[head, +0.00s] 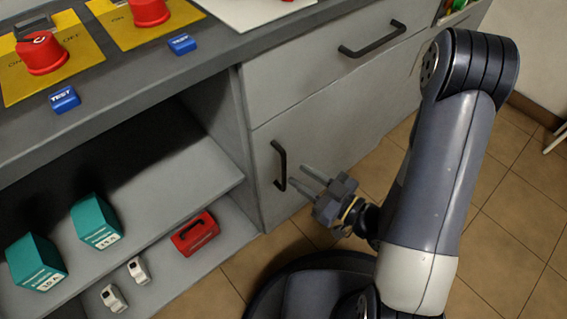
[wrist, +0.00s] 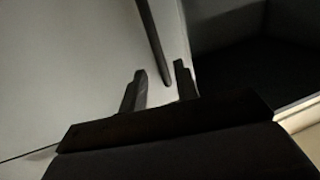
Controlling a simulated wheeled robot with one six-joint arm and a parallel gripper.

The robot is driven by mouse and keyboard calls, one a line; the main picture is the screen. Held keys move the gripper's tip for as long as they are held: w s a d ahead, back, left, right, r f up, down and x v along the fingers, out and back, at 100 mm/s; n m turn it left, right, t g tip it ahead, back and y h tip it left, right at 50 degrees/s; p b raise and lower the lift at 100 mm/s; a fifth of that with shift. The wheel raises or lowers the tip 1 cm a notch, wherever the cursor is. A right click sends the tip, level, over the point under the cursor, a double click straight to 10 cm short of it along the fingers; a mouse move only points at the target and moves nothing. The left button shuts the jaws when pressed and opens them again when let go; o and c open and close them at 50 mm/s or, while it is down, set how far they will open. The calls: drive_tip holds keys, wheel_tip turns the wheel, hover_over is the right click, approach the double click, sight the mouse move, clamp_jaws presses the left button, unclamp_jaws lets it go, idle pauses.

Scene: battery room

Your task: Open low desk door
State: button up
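The low desk door (head: 335,135) is a grey panel below a drawer and looks closed. Its black vertical bar handle (head: 279,165) is near the door's left edge. My gripper (head: 297,175) is open and empty, with its two fingers pointing at the door just right of the handle's lower part. In the wrist view the door (wrist: 70,60) fills the left side. The handle (wrist: 153,40) comes down from the top, and its lower end appears between the two fingertips (wrist: 160,69). I cannot tell the exact depth gap; no grip shows.
Left of the door are open shelves with teal boxes (head: 96,221), a red case (head: 195,233) and small white devices. A drawer handle (head: 372,39) sticks out above the door. Red knobs on yellow plates stand on the desk top. Tiled floor is free at right.

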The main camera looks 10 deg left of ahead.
drive_tip(key=shift+x, duration=3.15)
clamp_jaws()
